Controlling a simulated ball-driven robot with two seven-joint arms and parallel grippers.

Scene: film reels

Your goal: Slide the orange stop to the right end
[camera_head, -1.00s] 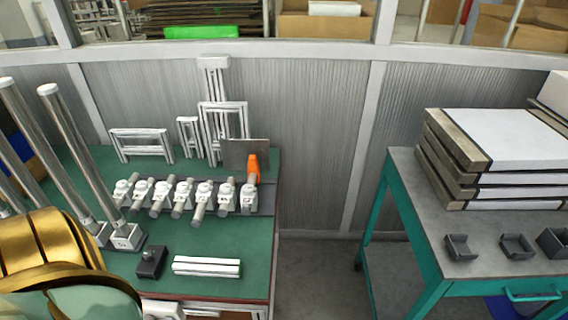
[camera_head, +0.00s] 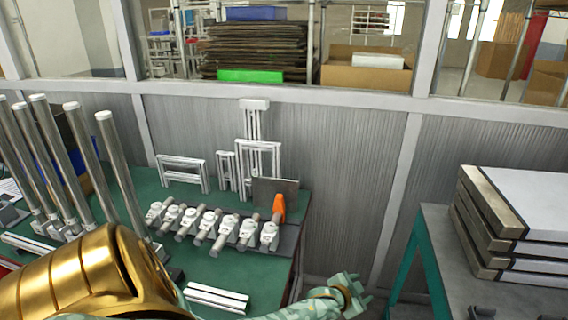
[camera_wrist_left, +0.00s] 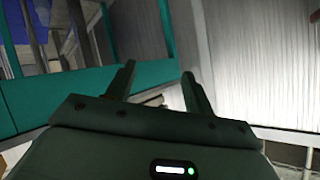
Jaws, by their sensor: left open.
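The orange stop (camera_head: 280,208) stands upright in the head view near the right end of the green table, at the right front corner of a grey plate (camera_head: 262,188). It is behind the rightmost of several white clamp blocks with grey rods (camera_head: 248,230). My left gripper (camera_head: 360,290) is open and empty, right of the table's right edge and clear of the stop. Its two fingers (camera_wrist_left: 158,78) also show in the left wrist view, spread apart with nothing held. The stop is not seen in the wrist view. My right gripper is out of view.
White frames (camera_head: 183,172) stand along the table's back, and tall metal posts (camera_head: 118,165) stand at left. A white bar (camera_head: 217,297) lies in front of the blocks. Stacked slabs (camera_head: 520,225) sit on a second table at right, across a gap.

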